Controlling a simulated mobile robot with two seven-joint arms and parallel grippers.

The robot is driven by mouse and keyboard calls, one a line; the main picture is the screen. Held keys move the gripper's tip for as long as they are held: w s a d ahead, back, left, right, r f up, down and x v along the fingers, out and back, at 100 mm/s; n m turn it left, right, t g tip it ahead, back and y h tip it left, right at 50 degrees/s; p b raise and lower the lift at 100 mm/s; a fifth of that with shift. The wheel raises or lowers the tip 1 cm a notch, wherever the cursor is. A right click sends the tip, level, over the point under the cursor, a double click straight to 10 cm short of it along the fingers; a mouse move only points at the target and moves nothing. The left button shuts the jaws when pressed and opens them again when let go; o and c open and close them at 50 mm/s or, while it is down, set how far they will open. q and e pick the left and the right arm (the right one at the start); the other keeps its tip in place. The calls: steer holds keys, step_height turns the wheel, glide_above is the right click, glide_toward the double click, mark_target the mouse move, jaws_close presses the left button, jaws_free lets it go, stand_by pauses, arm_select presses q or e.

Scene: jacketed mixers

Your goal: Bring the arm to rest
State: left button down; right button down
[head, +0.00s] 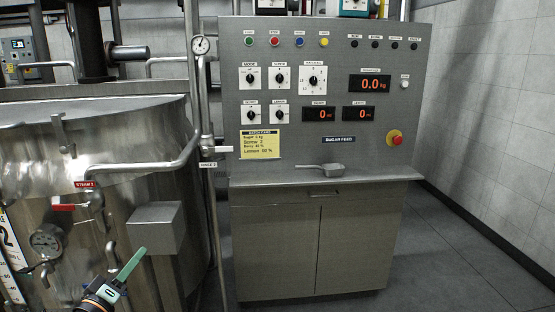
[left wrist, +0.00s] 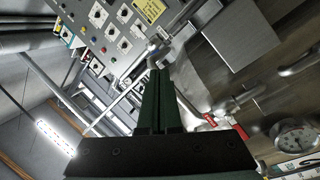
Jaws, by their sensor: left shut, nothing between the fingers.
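My left gripper (head: 130,264) shows at the bottom left of the head view, in front of the steel jacketed tank (head: 110,125). Its green fingers are together and hold nothing. In the left wrist view the closed fingers (left wrist: 158,75) point away from the camera, with the control panel (left wrist: 110,30) beyond them at the upper left and the tank's grey box (left wrist: 238,38) to the upper right. I see no contact between the fingers and anything. My right gripper is in neither view.
A red-handled steam valve (head: 64,207) and a pressure gauge (head: 46,241) sit on the tank near my left gripper. A grey box (head: 155,228) juts out to its right. A metal scoop (head: 333,168) lies on the panel cabinet's ledge. Floor at the right (head: 450,265) is clear.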

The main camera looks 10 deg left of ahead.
arm_select(q)
steer(key=s+d+f+m+g+h, duration=0.1)
steer(key=s+d+f+m+g, duration=0.3)
steer(key=f, duration=0.5)
steer(key=s+d+f+m+g, duration=0.2)
steer(key=s+f+m, duration=0.25)
steer(key=f, duration=0.45)
steer(key=s+d+f+m+g, duration=0.3)
steer(key=s+f+m, duration=0.1)
steer(key=s+f, duration=0.4)
steer(key=s+d+f+m+g, duration=0.2)
steer(key=s+d+f+m, duration=0.3)
steer(key=s, duration=0.6)
steer(key=w+d+n+t, duration=0.1)
steer(key=d+n, duration=0.5)
steer(key=d, duration=0.3)
steer(key=shift+h, duration=0.4)
steer(key=r+p, duration=0.5)
steer(key=shift+a, duration=0.3)
